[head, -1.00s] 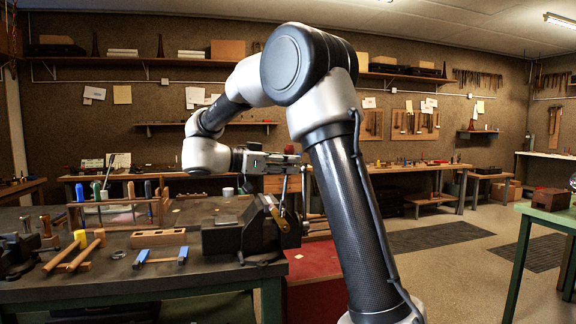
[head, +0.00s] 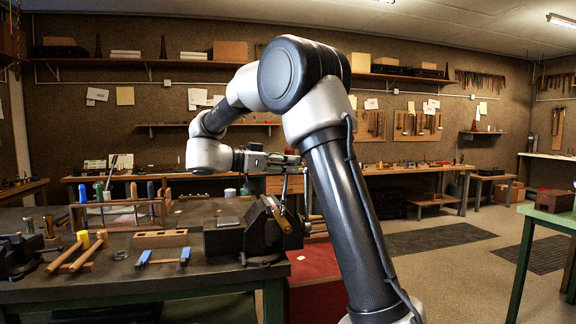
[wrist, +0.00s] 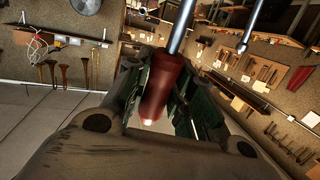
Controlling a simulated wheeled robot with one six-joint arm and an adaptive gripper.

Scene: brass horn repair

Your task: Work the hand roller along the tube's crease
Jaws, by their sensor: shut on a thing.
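My gripper (head: 283,161) is above the vise at the right end of the dark bench. In the wrist view my gripper (wrist: 168,88) is shut on the red handle (wrist: 162,85) of a tool, likely the hand roller. Its metal shaft (wrist: 182,25) runs up out of that picture. In the head view the thin shaft (head: 284,190) hangs below my gripper toward the vise. A brass-coloured piece (head: 282,220), perhaps the tube, shows at the vise's right side. The crease and any contact with the roller are too small to tell.
The dark vise (head: 236,236) stands on the bench's right end. To its left are a wooden block (head: 160,239), a blue-ended tool (head: 163,260), mallets (head: 82,250) and a rack of handled tools (head: 118,209). A green table (head: 551,216) stands at the right. Open floor lies between.

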